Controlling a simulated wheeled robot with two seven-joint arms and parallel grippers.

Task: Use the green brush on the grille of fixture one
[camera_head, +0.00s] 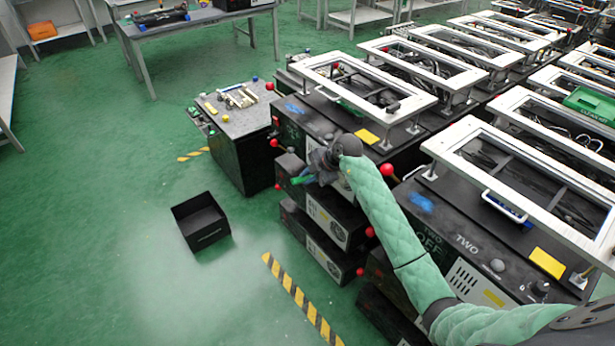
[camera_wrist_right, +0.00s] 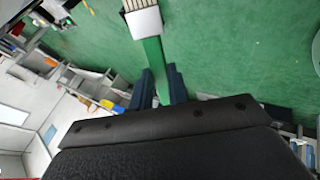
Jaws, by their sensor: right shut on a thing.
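My right gripper (camera_head: 318,163) is at the end of the green-sleeved arm, in front of fixture one (camera_head: 308,122). In the wrist view its dark fingers (camera_wrist_right: 161,86) are shut on the green handle of the brush (camera_wrist_right: 151,55). The brush has a pale head with bristles pointing away from the fingers. In the head view only a bit of the green handle (camera_head: 302,180) shows beside the gripper. The grille of fixture one is mostly hidden behind my gripper and arm; I cannot tell whether the brush touches it. My left gripper is not in view.
Fixture two (camera_head: 440,240), with its own slotted grille (camera_head: 466,277), stands at the right. Red knobs stick out from the fixtures. An open black bin (camera_head: 200,222) stands on the green floor. A small dark cabinet (camera_head: 240,135) holds loose items. The floor at the left is clear.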

